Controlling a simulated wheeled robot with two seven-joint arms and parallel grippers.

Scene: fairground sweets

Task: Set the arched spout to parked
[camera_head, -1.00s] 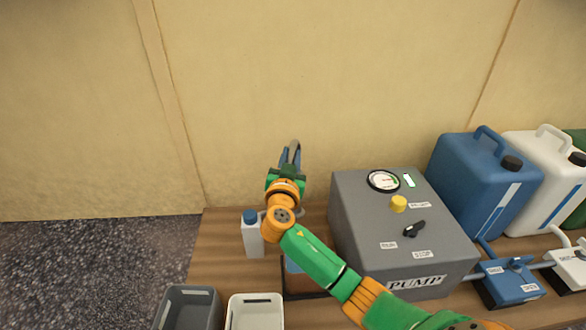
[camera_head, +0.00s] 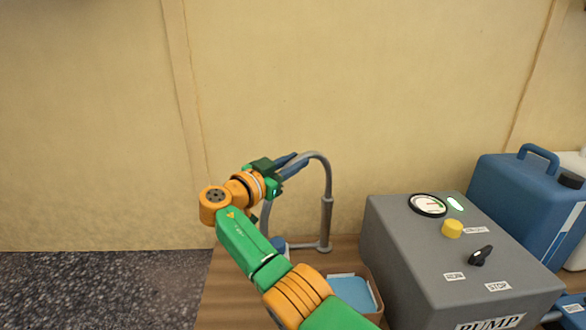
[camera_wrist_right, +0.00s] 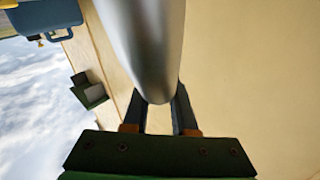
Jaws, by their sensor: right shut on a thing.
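The arched spout (camera_head: 326,205) is a grey tube on an upright post. It stands on the wooden bench at the back, left of the pump box. Its arch bends over to the left from the post, and its free end hangs down beside my arm, partly hidden. My right gripper (camera_head: 296,164) is shut on the arch, left of the post top. In the right wrist view the spout (camera_wrist_right: 148,50) is a silver tube between the two fingers (camera_wrist_right: 160,112). My left gripper is not in view.
A basin with blue inside (camera_head: 352,292) sits in front of the post, partly behind my arm. The grey pump box (camera_head: 410,270) stands to the right, with a blue jerrycan (camera_head: 510,205) beyond it. A blue-capped bottle (camera_head: 279,244) is mostly hidden by my arm. The wall is close behind.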

